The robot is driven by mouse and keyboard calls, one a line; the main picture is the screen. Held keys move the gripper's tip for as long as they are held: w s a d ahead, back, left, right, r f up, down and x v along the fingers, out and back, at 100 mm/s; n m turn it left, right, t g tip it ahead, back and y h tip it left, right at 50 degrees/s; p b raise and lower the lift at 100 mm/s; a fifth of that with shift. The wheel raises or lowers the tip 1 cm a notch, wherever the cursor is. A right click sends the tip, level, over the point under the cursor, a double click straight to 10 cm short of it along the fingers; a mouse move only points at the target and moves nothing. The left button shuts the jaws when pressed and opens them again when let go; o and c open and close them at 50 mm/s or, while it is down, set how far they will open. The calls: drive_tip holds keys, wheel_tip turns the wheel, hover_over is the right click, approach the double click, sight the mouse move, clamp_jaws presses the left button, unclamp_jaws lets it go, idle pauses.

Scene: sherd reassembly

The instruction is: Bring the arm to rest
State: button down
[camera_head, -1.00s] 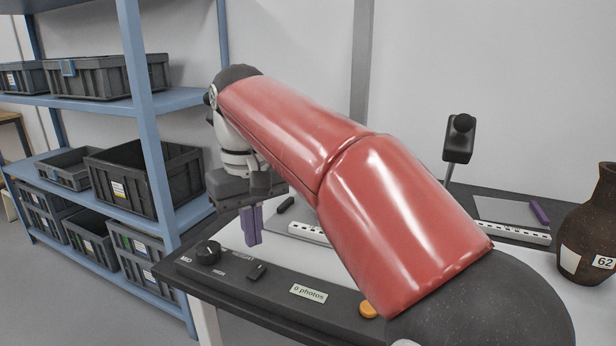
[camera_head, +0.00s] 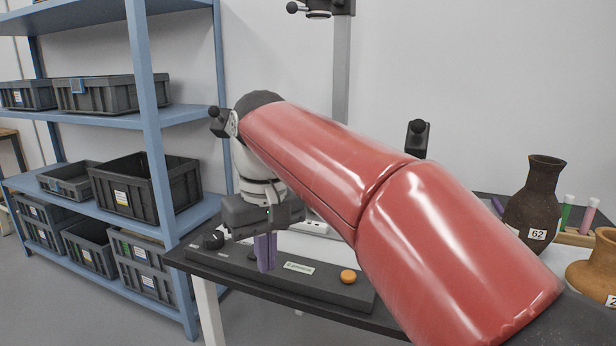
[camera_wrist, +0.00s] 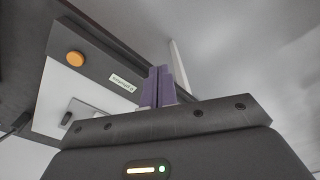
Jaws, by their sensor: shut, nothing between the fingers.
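My gripper (camera_head: 265,252) has purple fingers pressed together with nothing between them. My red arm crosses the picture from lower right to upper left and hides much of the tabletop. In the wrist view the shut fingers (camera_wrist: 158,87) stand at the centre, with the control strip and its orange button (camera_wrist: 76,59) at upper left.
Blue shelving (camera_head: 152,120) with dark grey crates (camera_head: 146,186) stands at left, close to the table. A brown jar labelled 62 (camera_head: 537,205), an orange pot (camera_head: 592,266) and a tube rack (camera_head: 576,238) stand at right. An orange button (camera_head: 348,276) sits on the strip. Floor is clear in front.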

drive_tip(key=s+d+f+m+t, duration=0.1)
drive_tip(key=s+d+f+m, duration=0.15)
drive_tip(key=d, duration=0.45)
drive_tip(key=s+d+f+m+t, duration=0.1)
drive_tip(key=s+d+f+t, duration=0.1)
drive_tip(key=s+d, duration=0.35)
drive_tip(key=s+d+f+m+t, duration=0.2)
drive_tip(key=s+d+f, duration=0.4)
drive_tip(key=d+f, duration=0.3)
drive_tip(key=shift+s+d+f+m, duration=0.15)
drive_tip(key=shift+s+f+m, duration=0.1)
drive_tip(key=shift+f+m, duration=0.35)
